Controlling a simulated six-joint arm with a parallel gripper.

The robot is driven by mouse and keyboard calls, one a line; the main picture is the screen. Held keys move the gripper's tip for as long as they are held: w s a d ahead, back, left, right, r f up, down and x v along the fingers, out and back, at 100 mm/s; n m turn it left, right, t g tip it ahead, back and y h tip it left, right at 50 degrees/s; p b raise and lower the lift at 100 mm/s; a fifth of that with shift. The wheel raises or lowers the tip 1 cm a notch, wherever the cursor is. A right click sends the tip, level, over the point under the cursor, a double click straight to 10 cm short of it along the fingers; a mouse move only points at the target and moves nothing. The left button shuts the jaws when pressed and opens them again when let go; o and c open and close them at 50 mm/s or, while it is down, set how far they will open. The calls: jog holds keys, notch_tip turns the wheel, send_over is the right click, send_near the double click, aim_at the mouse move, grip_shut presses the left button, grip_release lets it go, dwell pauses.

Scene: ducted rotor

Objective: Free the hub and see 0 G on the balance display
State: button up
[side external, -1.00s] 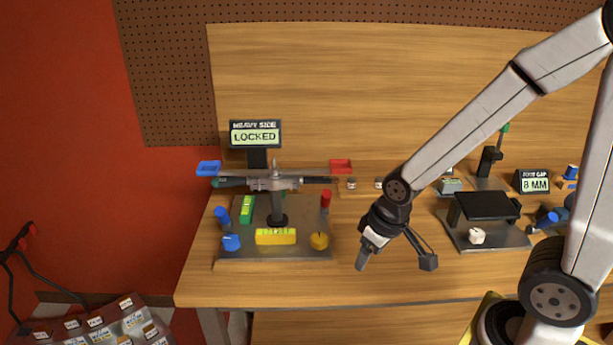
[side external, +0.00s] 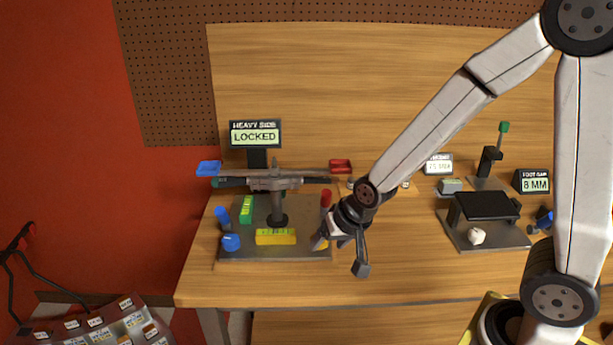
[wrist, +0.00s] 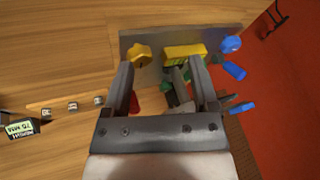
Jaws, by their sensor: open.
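The balance display (side external: 255,134) reads HEAVY SIDE, LOCKED. In front of it the hub and its dark rotor bar (side external: 290,181) sit level on a post above a metal base plate (side external: 300,253). A yellow knob (side external: 324,244) at the plate's front right is mostly behind my gripper (side external: 341,256). In the wrist view the knob (wrist: 138,53) lies just past my left finger. My gripper (wrist: 161,65) is open and empty at the plate's right edge. A yellow block (wrist: 185,54) and a blue knob (wrist: 231,44) also show there.
A red peg (side external: 326,198), green block (side external: 246,209) and blue peg (side external: 222,216) stand on the plate. At right is a black stand (side external: 487,206) with an 8 MM display (side external: 536,183). The front bench is clear.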

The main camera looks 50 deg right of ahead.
jog(key=w+a+m+t, duration=0.4)
jog(key=w+m, duration=0.6)
jog(key=w, duration=0.1)
jog(key=m+t+h, duration=0.2)
jog(key=m+t, duration=0.2)
jog(key=m, duration=0.6)
send_near(223, 216)
jog(key=d+f, duration=0.1)
jog(key=w+d+f, duration=0.1)
jog(key=shift+w+f, duration=0.1)
jog(key=shift+f, duration=0.15)
jog(key=m, duration=0.1)
jog(key=w+a+m+t, duration=0.1)
jog(key=m, duration=0.1)
jog(key=m+t+h, duration=0.1)
jog(key=shift+w+a+f+m, duration=0.2)
jog(key=shift+w+f+m, duration=0.1)
jog(key=shift+f, duration=0.05)
jog(key=m, duration=0.1)
jog(key=m+t+h, duration=0.1)
jog(key=shift+w+a+f+m, duration=0.2)
jog(key=shift+a+m, duration=0.1)
jog(key=shift+m, duration=0.1)
jog(key=shift+a+f+m+t+h, duration=0.15)
jog(key=shift+m+t+h, duration=0.1)
jog(key=shift+m, duration=0.45)
jog(key=shift+a+m+t+h, duration=0.1)
jog(key=shift+m+t+h, duration=0.15)
jog(key=shift+m, duration=0.45)
jog(key=shift+w, duration=0.1)
